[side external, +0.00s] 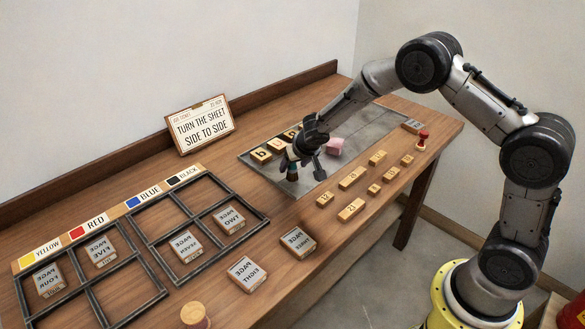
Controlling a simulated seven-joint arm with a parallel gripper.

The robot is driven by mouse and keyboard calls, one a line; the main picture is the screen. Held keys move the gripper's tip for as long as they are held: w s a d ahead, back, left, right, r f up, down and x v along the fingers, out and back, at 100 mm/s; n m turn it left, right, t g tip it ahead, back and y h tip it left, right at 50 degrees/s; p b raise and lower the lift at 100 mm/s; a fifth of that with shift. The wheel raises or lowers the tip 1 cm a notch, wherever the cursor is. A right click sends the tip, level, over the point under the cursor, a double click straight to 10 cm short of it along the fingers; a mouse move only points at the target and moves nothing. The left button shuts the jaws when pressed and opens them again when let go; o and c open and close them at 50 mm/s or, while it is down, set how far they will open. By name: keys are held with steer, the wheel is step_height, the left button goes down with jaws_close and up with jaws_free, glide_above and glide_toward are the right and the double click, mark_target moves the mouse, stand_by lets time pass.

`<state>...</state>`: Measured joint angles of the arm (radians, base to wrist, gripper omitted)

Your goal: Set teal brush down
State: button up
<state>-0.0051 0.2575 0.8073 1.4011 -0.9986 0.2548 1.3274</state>
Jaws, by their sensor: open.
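My gripper (302,168) is low over the grey slab (352,160) on the right part of the bench, its fingers apart. A small dark object with a teal part, which looks like the teal brush (292,173), is upright at the left finger, near the slab's front-left edge. Its upper part is hidden by the gripper. I cannot tell whether it touches the finger or stands on the slab.
A pink block (335,146) and several yellow letter blocks (262,155) are near the gripper. Wooden blocks (351,210) line the bench front. A red-topped stamp (422,139) stands at right. A sign (200,124) leans behind. Dark frames (151,243) with page blocks fill the left.

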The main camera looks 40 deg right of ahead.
steer(key=s+d+v, duration=0.1)
steer(key=d+v, duration=0.1)
steer(key=v, duration=0.8)
steer(key=s+d+v, duration=0.1)
steer(key=d+v, duration=0.1)
steer(key=v, duration=0.8)
steer(key=s+a+r+n+y, duration=0.1)
steer(key=s+a+r+n, duration=0.1)
steer(key=s, duration=1)
steer(key=s+a+r+n+y, duration=0.1)
steer(key=s+a+r+n, duration=0.1)
steer(key=s, duration=1.1)
steer(key=shift+s+r+n+y, duration=0.25)
steer(key=shift+r+n+y, duration=0.05)
steer(key=shift+r, duration=0.4)
stand_by(2.8)
